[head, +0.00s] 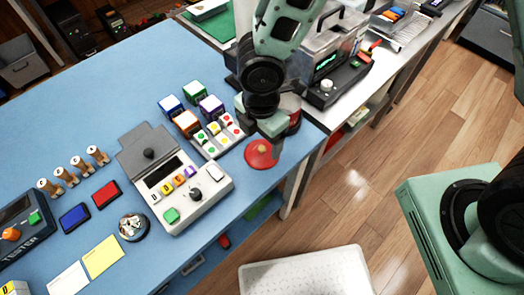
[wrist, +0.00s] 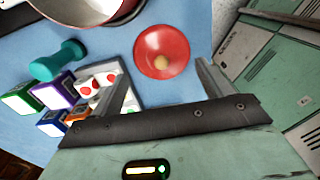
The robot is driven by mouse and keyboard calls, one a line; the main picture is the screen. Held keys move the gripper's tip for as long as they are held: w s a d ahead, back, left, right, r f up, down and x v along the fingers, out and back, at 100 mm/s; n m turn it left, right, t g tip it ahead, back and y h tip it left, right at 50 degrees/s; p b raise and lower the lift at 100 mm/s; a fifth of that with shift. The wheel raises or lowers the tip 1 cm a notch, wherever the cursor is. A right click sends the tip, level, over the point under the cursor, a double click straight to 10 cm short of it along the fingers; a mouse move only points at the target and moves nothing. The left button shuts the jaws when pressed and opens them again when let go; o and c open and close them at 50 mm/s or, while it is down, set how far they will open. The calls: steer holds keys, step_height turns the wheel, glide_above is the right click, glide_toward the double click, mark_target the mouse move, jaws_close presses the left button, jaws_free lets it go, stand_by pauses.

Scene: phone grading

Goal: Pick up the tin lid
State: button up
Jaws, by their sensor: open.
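The tin lid is a round red lid with a small tan knob. In the head view the lid (head: 257,158) lies on the blue table near its right edge. In the wrist view the lid (wrist: 150,38) is at top centre, knob up, just beyond the finger tips. My gripper (head: 266,137) is above and beside the lid in the head view and partly covers it. In the wrist view my gripper (wrist: 163,66) has its two fingers spread with nothing between them. I cannot tell whether either finger touches the lid.
A red-rimmed pot (wrist: 88,10) and a teal dumbbell-shaped thing (wrist: 58,62) are left of the lid in the wrist view.

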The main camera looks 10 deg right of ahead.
mark_target(262, 148)
step_height(262, 148, down, 4)
steer(key=shift+s+f, duration=0.1)
steer(key=shift+f, duration=0.05)
steer(key=shift+d, duration=0.1)
steer(key=c, duration=0.9)
steer(key=shift+o, duration=0.2)
